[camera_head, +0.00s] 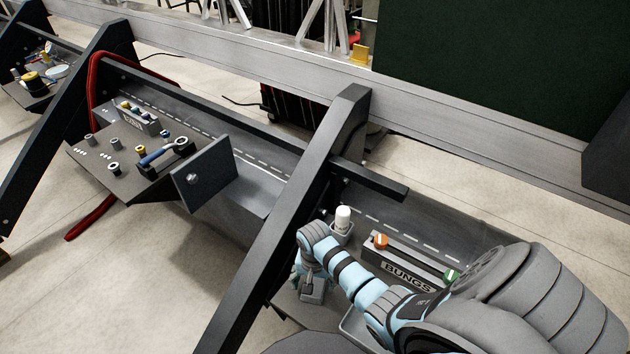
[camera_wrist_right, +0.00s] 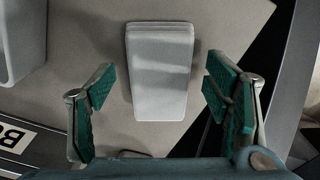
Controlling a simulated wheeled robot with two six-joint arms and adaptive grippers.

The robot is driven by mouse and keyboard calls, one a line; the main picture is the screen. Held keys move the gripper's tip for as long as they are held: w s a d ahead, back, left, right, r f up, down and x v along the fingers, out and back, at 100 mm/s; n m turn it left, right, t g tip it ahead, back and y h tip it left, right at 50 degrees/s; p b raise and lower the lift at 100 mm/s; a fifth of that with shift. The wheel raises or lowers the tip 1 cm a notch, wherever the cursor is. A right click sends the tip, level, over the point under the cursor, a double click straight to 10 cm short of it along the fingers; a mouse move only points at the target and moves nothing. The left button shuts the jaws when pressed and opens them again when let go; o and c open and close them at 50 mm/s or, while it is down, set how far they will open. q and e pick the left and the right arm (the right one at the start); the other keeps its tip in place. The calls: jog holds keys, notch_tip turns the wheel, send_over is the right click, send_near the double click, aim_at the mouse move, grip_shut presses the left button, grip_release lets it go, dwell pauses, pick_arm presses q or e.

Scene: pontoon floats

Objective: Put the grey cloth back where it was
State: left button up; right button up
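A light grey, folded block-like piece, which looks like the grey cloth (camera_wrist_right: 160,75), lies on a flat brown-grey panel in the right wrist view. Its layered edge shows at the top. My right gripper (camera_wrist_right: 158,105) is open, with its green-padded fingers on either side of the cloth and visible gaps to both. I cannot tell how far above the panel the fingertips are. In the head view my right gripper (camera_head: 305,280) points down beside the dark slanted beam, mostly hidden by its own wrist. My left gripper is in neither view.
A rack labelled BUNGS (camera_head: 408,274) with orange and green knobs stands right of my gripper. A white-capped bottle (camera_head: 342,217) stands behind it. A dark slanted beam (camera_head: 290,215) rises close on the left. A tool panel (camera_head: 130,158) lies farther left.

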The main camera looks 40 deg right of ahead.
notch_tip(320, 180, up, 12)
jog(key=p, duration=0.4)
jog(key=shift+r, duration=0.15)
